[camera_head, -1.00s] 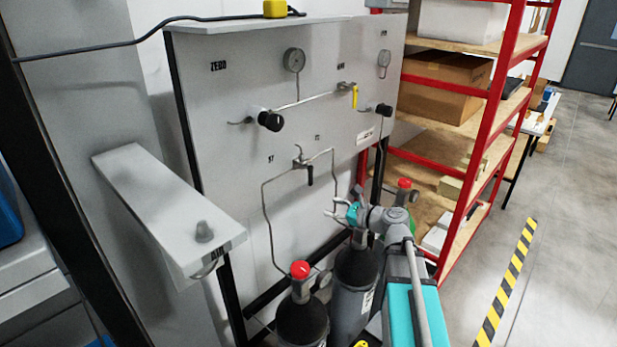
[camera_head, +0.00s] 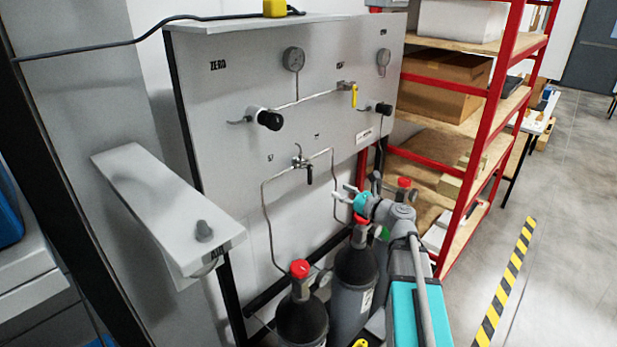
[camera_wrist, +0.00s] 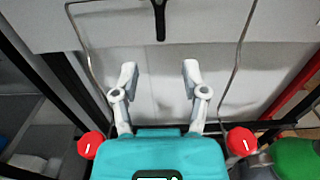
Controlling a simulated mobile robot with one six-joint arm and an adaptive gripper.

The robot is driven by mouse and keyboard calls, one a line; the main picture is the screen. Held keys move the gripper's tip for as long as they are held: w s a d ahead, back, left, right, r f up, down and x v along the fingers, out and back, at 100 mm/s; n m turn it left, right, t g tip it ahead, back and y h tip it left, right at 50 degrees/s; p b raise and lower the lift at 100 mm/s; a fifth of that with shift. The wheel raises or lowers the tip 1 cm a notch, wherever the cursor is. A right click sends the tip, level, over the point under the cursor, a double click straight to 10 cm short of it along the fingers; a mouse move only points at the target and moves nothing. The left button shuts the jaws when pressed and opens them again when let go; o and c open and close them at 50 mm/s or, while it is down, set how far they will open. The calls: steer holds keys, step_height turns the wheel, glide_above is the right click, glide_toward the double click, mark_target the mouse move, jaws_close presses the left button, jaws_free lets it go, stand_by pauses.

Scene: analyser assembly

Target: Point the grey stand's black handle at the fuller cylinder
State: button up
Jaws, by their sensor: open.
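The grey stand (camera_head: 225,120) is an upright panel with pipes, gauges and knobs. Its black handle (camera_head: 309,174) hangs down from a valve low on the panel's middle; the wrist view shows it at the top centre (camera_wrist: 160,20). Dark cylinders with red caps stand below: a left one (camera_head: 302,322) and a middle one (camera_head: 355,268). Their gauge readings are too small to tell, so I cannot say which is fuller. My gripper (camera_head: 347,193) is open and empty, right of and below the handle in the head view, apart from it. The wrist view shows its spread fingers (camera_wrist: 158,76).
Another red-capped valve (camera_head: 404,183) and a green cylinder top (camera_wrist: 295,158) are at the right. A red shelf rack (camera_head: 490,110) stands right of the panel. A grey ledge (camera_head: 165,205) juts out at left. Thin pipes (camera_head: 265,225) run down the panel's front.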

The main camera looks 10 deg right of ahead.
mark_target(311, 176)
steer(key=x, duration=1.3)
steer(key=shift+c, duration=0.3)
